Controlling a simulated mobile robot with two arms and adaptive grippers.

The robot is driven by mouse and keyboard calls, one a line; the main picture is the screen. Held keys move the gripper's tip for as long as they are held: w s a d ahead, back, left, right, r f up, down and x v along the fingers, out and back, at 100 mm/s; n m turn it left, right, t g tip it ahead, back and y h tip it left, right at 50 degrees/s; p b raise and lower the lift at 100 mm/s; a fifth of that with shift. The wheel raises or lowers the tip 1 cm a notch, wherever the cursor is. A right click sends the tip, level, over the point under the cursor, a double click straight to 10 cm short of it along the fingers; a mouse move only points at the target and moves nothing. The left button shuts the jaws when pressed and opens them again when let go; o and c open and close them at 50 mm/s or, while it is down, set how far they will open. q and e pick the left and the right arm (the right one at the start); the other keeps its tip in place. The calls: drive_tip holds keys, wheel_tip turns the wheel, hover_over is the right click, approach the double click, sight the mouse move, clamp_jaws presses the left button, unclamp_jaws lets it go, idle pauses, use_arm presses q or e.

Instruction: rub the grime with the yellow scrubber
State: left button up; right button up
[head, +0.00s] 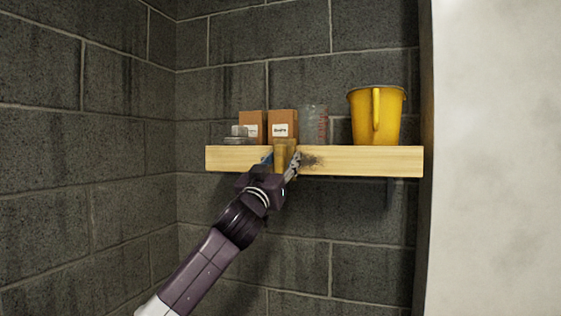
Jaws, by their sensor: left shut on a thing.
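My left gripper (280,166) reaches up from below to the front edge of a wooden shelf (370,161). It is shut on a small yellow-brown block, which looks like the yellow scrubber (281,153), held upright against or just in front of the shelf's front edge. A dark smudge of grime (312,160) shows on that front edge, just right of the gripper. Part of the grime may be hidden behind the fingers. I cannot tell whether the scrubber touches the shelf. My right gripper is not in view.
On the shelf stand a yellow bucket (376,116), a clear measuring beaker (314,124), two brown boxes (283,122) and a clear lidded dish (239,136). Dark block walls stand behind and to the left. A pale wall (495,150) closes off the right side. The space below the shelf is free.

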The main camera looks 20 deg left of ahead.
use_arm(q)
drive_tip(key=shift+s+d+b, duration=0.1)
drive_tip(key=shift+d+b, duration=0.6)
drive_tip(key=shift+d, duration=4.9)
drive_tip(key=shift+a, duration=0.1)
drive_tip(key=shift+a+r, duration=0.1)
drive_tip(key=shift+a+p, duration=0.4)
drive_tip(key=shift+a, duration=1.55)
drive_tip(key=shift+a+p, duration=0.5)
drive_tip(key=shift+a, duration=0.95)
drive_tip(key=shift+w+a+p, duration=0.2)
drive_tip(key=shift+a+p, duration=0.45)
drive_tip(key=shift+a, duration=1.55)
